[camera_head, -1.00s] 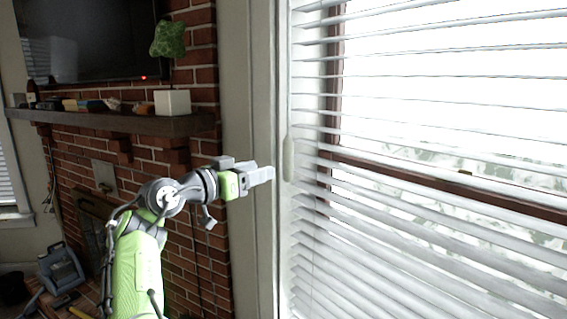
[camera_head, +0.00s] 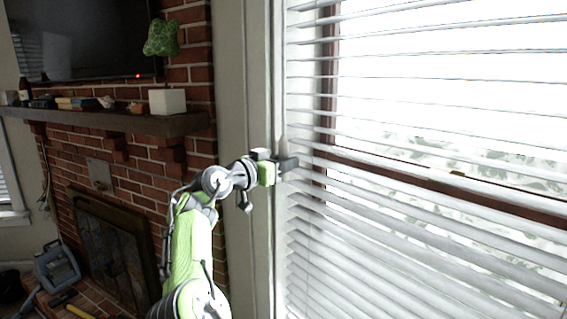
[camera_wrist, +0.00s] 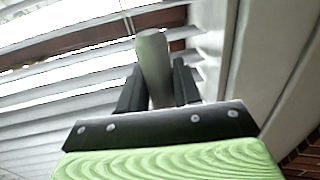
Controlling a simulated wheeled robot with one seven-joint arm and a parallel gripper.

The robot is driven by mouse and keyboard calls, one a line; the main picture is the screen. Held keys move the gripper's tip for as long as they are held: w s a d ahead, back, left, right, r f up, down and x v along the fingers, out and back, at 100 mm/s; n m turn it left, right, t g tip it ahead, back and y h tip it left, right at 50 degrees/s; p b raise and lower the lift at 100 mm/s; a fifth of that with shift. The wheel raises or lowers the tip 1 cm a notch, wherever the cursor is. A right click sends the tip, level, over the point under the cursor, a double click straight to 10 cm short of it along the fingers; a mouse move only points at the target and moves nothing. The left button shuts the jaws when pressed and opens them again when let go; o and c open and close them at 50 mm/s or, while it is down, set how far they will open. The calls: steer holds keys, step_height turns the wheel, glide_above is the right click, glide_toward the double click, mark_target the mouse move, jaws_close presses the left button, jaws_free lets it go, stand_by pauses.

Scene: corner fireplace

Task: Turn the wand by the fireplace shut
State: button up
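The wand is a pale grey-green rod. In the wrist view the wand (camera_wrist: 153,62) stands between the two dark fingers of my gripper (camera_wrist: 160,85), with its rounded upper end rising past them. The fingers lie close against both its sides, and my gripper looks shut on it. In the head view my gripper (camera_head: 288,164) is at the left edge of the window blind (camera_head: 420,225) and hides most of the wand. The blind's slats are tilted apart, with bright light between them.
The brick fireplace (camera_head: 112,245) is to the left, with a wooden mantel (camera_head: 110,120) bearing a white box (camera_head: 167,101) and small items. The window frame (camera_head: 257,90) runs just left of my gripper.

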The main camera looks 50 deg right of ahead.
steer(key=c, duration=0.3)
